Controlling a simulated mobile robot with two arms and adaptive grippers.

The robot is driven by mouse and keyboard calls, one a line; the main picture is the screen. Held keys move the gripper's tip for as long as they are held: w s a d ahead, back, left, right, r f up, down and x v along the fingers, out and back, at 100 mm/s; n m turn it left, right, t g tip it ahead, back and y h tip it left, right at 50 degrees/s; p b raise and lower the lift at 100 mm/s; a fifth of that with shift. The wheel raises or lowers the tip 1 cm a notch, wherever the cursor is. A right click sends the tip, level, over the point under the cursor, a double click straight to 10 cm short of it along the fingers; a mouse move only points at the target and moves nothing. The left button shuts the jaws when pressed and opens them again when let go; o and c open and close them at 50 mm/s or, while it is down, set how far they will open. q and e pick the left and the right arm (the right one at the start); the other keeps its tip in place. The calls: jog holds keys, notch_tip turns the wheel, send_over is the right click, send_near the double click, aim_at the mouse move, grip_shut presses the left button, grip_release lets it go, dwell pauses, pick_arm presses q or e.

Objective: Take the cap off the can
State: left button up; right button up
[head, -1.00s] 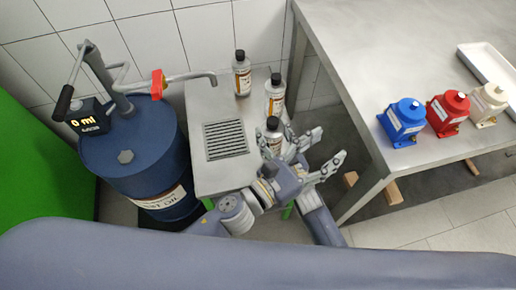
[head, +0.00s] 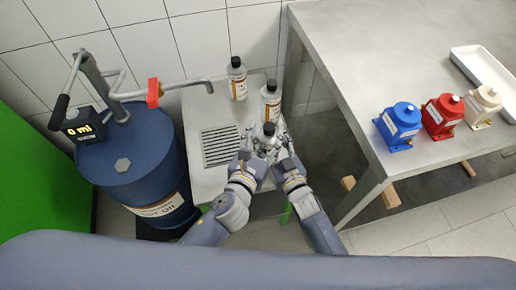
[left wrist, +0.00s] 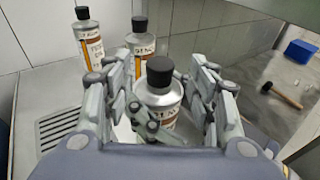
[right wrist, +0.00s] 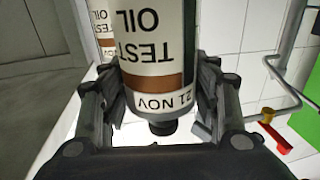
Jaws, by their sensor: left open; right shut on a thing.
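The can (head: 268,141) is a silver bottle with a white and orange label and a black cap (head: 269,128). It is the nearest of 3 similar cans on the bench. My right gripper (right wrist: 155,85) is shut on its body, its fingers on both sides of the label. In the left wrist view the can (left wrist: 158,97) looks upright and its cap (left wrist: 160,71) is on. My left gripper (left wrist: 160,88) is open, with its fingers to either side of the can and apart from the cap. Whether the can's base touches the bench is hidden.
Two more capped cans stand behind, one in the middle (head: 270,102) and one at the back (head: 237,80). A drain grate (head: 220,145) and a blue oil drum (head: 135,180) are left. The steel table (head: 370,65) on the right carries blue, red and white pumps.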

aim_at(270, 125)
pick_arm(q)
jog(key=x, duration=0.5)
jog(key=shift+s, duration=0.1)
grip_shut()
jog(key=shift+r, duration=0.2)
dwell(0.4)
jog(key=shift+r, duration=0.9)
jog(key=shift+r, duration=2)
